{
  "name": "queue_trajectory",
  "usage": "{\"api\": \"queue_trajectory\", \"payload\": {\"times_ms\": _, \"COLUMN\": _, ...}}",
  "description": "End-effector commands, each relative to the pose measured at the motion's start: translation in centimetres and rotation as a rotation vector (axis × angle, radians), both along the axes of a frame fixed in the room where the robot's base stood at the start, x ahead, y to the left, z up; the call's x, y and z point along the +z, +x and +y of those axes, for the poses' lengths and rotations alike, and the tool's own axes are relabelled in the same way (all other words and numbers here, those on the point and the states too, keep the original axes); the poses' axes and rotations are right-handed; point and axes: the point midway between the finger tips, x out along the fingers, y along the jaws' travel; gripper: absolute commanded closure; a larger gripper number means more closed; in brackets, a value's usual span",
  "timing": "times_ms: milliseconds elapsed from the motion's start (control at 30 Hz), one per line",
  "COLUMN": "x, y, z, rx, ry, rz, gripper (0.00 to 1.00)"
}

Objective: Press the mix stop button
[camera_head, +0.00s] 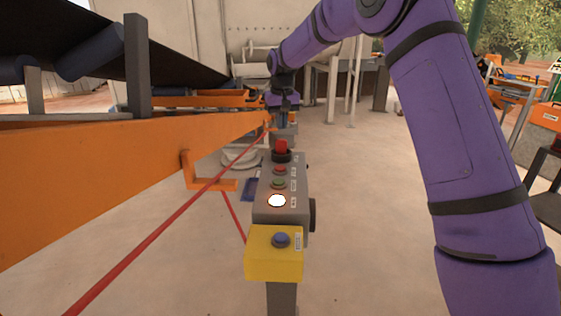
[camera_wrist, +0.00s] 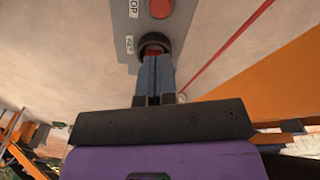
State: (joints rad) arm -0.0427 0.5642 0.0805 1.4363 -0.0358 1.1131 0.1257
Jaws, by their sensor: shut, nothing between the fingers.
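A grey control box (camera_head: 264,214) stands in the middle of the head view. From far to near it carries a red mushroom button (camera_head: 282,146) in a black collar, a flat red button (camera_head: 280,170), a green button (camera_head: 278,184) and a lit white button (camera_head: 277,201). The labels are too small to read, so I cannot tell which is mix stop. In the wrist view my gripper (camera_wrist: 154,59) is shut and empty, its fingertips overlapping the collared red button (camera_wrist: 152,48). Contact cannot be told. The flat red button (camera_wrist: 160,8) lies beyond, beside a label ending in "OP".
A yellow box (camera_head: 260,262) with a blue button (camera_head: 281,240) sits at the near end. An orange conveyor beam (camera_head: 90,170) and a red cord (camera_head: 165,220) run close on the left. The floor right of the control box is clear.

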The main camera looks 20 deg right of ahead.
Motion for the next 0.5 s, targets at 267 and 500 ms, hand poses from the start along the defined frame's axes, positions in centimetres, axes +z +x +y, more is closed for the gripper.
{"api": "queue_trajectory", "payload": {"times_ms": 267, "x": -2.1, "y": 0.0, "z": 0.0, "rx": 0.000, "ry": 0.000, "rz": 0.002, "gripper": 1.00}}
{"api": "queue_trajectory", "payload": {"times_ms": 500, "x": -6.5, "y": 0.1, "z": 0.1, "rx": 0.000, "ry": 0.000, "rz": 0.003, "gripper": 1.00}}
